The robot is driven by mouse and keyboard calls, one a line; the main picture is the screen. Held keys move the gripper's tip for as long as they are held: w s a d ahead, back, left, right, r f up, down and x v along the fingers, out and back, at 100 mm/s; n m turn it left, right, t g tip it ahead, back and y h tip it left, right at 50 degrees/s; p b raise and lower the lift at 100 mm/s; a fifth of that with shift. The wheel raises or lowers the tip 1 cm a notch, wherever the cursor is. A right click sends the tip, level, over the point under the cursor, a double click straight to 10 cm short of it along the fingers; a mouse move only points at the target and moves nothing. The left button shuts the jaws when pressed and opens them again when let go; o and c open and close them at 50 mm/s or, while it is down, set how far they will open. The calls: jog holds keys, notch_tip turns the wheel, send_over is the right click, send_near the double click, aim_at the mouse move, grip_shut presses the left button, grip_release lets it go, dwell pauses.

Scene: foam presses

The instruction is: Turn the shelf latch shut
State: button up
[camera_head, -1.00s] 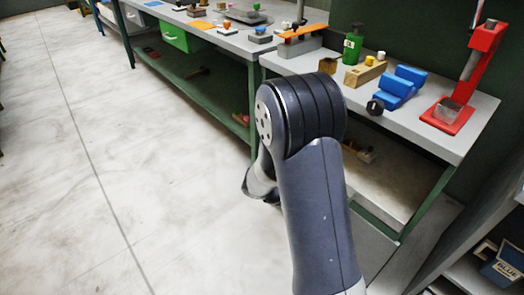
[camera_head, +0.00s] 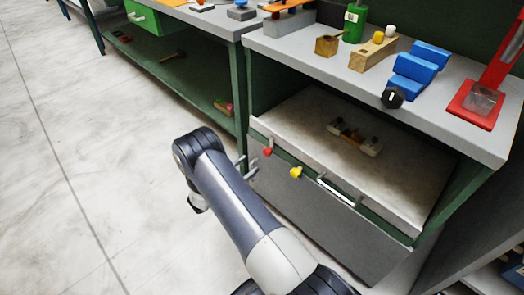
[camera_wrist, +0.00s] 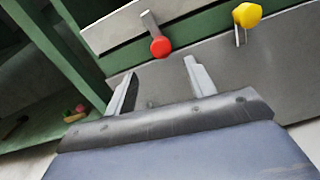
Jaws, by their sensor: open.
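Two small levers show on the front of the lower shelf. One has a red knob (camera_head: 267,152), also in the wrist view (camera_wrist: 160,46), where its grey bar slants from upper left down to the knob. The other has a yellow knob (camera_head: 296,172), seen at upper right in the wrist view (camera_wrist: 247,14), with a short grey bar below it. I cannot tell which one is the shelf latch. My gripper (camera_head: 247,166) is open and empty, left of and slightly below the red knob in the head view. In the wrist view its fingers (camera_wrist: 158,72) point towards the red knob, apparently without touching it.
A grey flap with a pale handle (camera_head: 336,191) closes the lower front. A wooden block with knobs (camera_head: 354,137) lies on the shelf. Above, the bench top (camera_head: 300,55) holds blue blocks (camera_head: 418,65) and a red press (camera_head: 485,95). The floor at left is clear.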

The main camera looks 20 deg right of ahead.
aim_at(265, 153)
jog(key=b+x, duration=0.1)
jog(key=x, duration=0.9)
jog(key=shift+d, duration=0.1)
jog(key=shift+s, duration=0.1)
jog(key=shift+c, duration=0.3)
